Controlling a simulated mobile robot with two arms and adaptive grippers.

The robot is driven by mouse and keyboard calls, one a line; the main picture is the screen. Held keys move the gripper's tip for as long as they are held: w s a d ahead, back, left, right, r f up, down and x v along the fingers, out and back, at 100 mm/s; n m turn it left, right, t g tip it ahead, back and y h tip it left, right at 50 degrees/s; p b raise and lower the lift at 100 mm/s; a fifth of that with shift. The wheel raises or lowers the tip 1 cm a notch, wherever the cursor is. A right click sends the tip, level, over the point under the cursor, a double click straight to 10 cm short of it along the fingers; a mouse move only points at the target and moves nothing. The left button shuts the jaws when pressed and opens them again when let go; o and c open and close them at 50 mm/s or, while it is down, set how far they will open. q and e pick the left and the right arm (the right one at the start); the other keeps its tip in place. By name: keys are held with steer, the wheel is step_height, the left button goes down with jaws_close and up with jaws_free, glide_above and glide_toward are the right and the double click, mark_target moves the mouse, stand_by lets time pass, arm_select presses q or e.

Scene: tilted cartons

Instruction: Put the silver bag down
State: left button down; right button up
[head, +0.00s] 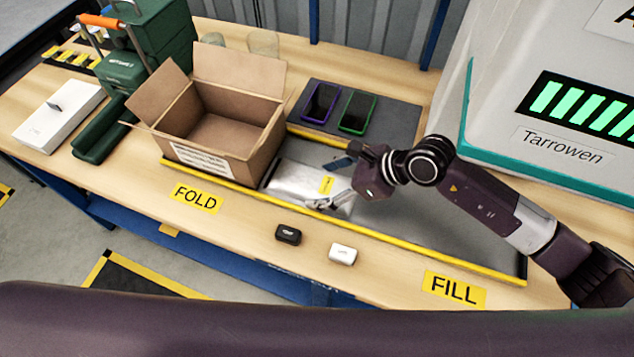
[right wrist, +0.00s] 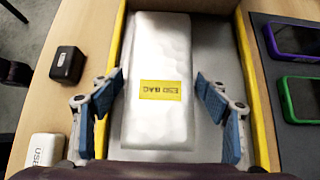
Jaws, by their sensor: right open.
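The silver bag (head: 296,182) lies flat on the grey strip between two yellow edges, just right of the open carton (head: 222,130). It has a yellow label and also shows in the right wrist view (right wrist: 158,50). My right gripper (head: 330,183) is open over the label end of the bag. In the right wrist view its blue finger pads (right wrist: 160,95) stand on either side of the bag, with a gap on the right side. My left gripper is not in view.
Two phones, purple (head: 320,103) and green (head: 357,111), lie on a dark mat behind the bag. A black case (head: 288,234) and a white case (head: 342,254) sit at the front edge. A large white machine (head: 560,110) stands right. The grey strip (head: 440,222) is clear towards FILL.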

steer(key=c, duration=0.8)
steer(key=shift+c, duration=0.5)
steer(key=shift+w+r, duration=0.1)
steer(key=shift+r, duration=0.05)
